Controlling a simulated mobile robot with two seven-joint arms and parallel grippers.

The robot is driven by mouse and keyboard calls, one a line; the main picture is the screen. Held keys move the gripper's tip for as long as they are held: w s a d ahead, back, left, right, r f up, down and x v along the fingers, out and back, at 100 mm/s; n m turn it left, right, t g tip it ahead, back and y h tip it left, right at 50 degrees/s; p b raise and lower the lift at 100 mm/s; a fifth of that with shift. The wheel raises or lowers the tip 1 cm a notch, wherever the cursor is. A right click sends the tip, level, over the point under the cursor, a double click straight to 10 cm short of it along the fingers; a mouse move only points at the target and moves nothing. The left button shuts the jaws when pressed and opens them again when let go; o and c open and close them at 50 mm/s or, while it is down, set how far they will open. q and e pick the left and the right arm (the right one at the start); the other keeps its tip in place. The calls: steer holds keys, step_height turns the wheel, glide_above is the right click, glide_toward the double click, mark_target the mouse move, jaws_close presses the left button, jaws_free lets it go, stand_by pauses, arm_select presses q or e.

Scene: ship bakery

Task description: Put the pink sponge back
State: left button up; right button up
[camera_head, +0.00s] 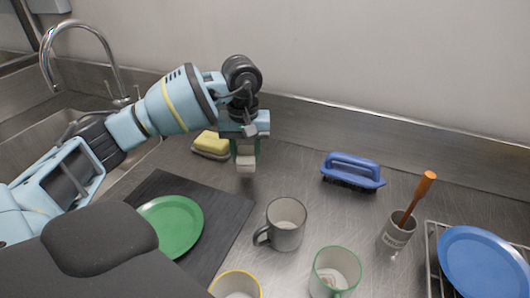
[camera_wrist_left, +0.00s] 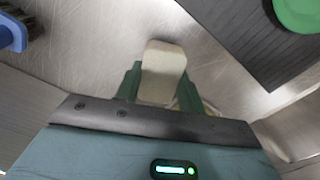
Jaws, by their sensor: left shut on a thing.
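My left gripper (camera_head: 246,150) reaches in from the left and points down above the counter behind the mugs. Its green fingers are shut on a pale, cream-coloured sponge-like block (camera_head: 246,163). In the left wrist view the block (camera_wrist_left: 162,70) sticks out between the two fingers (camera_wrist_left: 160,88). It looks pale rather than pink. No clearly pink sponge shows. A yellow sponge (camera_head: 212,142) lies on a small holder (camera_head: 210,155) just left of the gripper, near the back wall. My right gripper is not in view.
A green plate (camera_head: 171,224) rests on a dark mat (camera_head: 225,215). A grey mug (camera_head: 285,224), a green-rimmed mug (camera_head: 333,272) and a yellow-rimmed mug (camera_head: 236,284) stand in front. A blue brush (camera_head: 352,169), a cup with a brush (camera_head: 397,232) and a blue plate (camera_head: 484,263) are right.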

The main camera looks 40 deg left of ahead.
arm_select(q)
glide_above(266, 165)
steer(key=shift+s+f, duration=0.3)
steer(key=shift+s, duration=0.05)
steer(key=shift+w, duration=0.2)
steer(key=shift+w+f, duration=0.1)
steer(key=shift+f, duration=1.85)
steer(key=o, duration=0.9)
steer(key=shift+r, duration=6.2)
